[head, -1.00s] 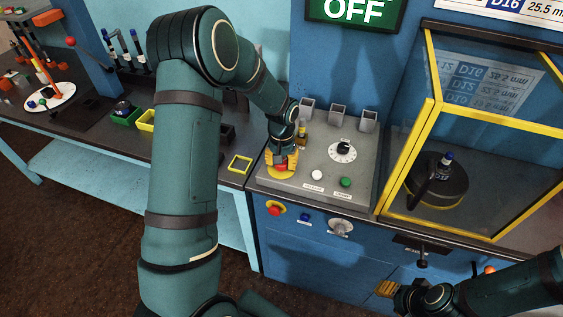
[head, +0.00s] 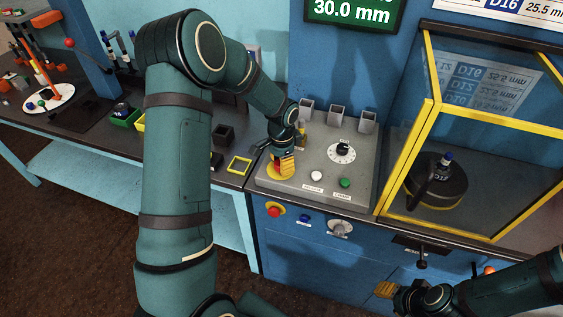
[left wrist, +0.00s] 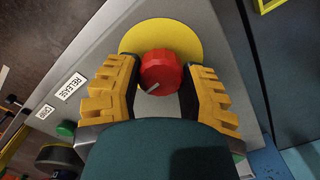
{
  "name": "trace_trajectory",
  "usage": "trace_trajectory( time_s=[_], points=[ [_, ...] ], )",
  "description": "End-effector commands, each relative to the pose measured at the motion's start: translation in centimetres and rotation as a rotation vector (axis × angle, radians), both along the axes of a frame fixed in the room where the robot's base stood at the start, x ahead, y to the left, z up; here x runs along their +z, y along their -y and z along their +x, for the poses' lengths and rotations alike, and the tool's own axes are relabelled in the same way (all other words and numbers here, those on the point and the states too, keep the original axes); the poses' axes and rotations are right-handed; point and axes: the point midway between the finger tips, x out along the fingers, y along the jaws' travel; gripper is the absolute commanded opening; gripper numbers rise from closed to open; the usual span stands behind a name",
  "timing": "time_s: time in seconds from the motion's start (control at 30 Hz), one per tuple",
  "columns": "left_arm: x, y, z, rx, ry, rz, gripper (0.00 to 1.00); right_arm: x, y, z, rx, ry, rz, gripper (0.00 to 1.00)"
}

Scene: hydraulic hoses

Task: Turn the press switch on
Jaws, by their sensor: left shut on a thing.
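The press switch is a red knob (left wrist: 160,70) on a yellow round plate (left wrist: 190,36), with a pale mark on its face in the left wrist view. My left gripper (head: 282,166) is at the left of the grey panel (head: 318,148), shut on the knob with a yellow finger on each side. In the head view the knob is mostly hidden by the fingers. The green display (head: 350,14) above reads 30.0 mm. My right gripper (head: 385,289) shows at the bottom right, away from the panel; its finger gap cannot be made out.
The panel also has a black dial (head: 343,151), a white button (head: 316,175) and a green button (head: 345,183). A yellow-framed clear guard (head: 408,150) stands to the right. A red button (head: 275,211) is on the front below.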

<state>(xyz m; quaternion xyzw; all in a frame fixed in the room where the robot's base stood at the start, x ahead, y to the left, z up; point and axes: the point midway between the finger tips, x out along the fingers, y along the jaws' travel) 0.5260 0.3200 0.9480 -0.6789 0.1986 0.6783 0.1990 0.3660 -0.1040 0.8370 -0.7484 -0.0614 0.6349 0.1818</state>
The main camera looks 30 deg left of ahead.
Motion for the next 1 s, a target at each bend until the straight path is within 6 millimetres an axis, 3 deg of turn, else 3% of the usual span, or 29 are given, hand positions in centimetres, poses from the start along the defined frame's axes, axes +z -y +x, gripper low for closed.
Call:
trace_trajectory(
  time_s=[0.77, 0.8, 0.87, 0.9, 1.0],
  points=[
    [-0.18, 0.08, -0.18, -0.109, -0.006, -0.001, 0.06, 0.12, 0.01, -0.01, 0.0, 0.0, 0.0, 0.47],
    [-0.18, 0.08, -0.18, -0.108, -0.006, -0.001, 0.48, 0.12, 0.01, -0.01, 0.0, 0.0, 0.0, 0.47],
    [-0.17, 0.08, -0.18, -0.108, -0.006, -0.001, 0.69, 0.12, 0.01, -0.01, 0.0, 0.0, 0.0, 0.47],
    [-0.15, 0.07, -0.16, -0.108, -0.006, -0.001, 0.75, 0.12, 0.01, -0.01, 0.0, 0.0, 0.0, 0.47],
    [-0.11, 0.05, -0.12, -0.108, -0.004, -0.001, 0.75, 0.13, 0.0, -0.01, 0.0, 0.0, 0.0, 0.47]
  ],
)
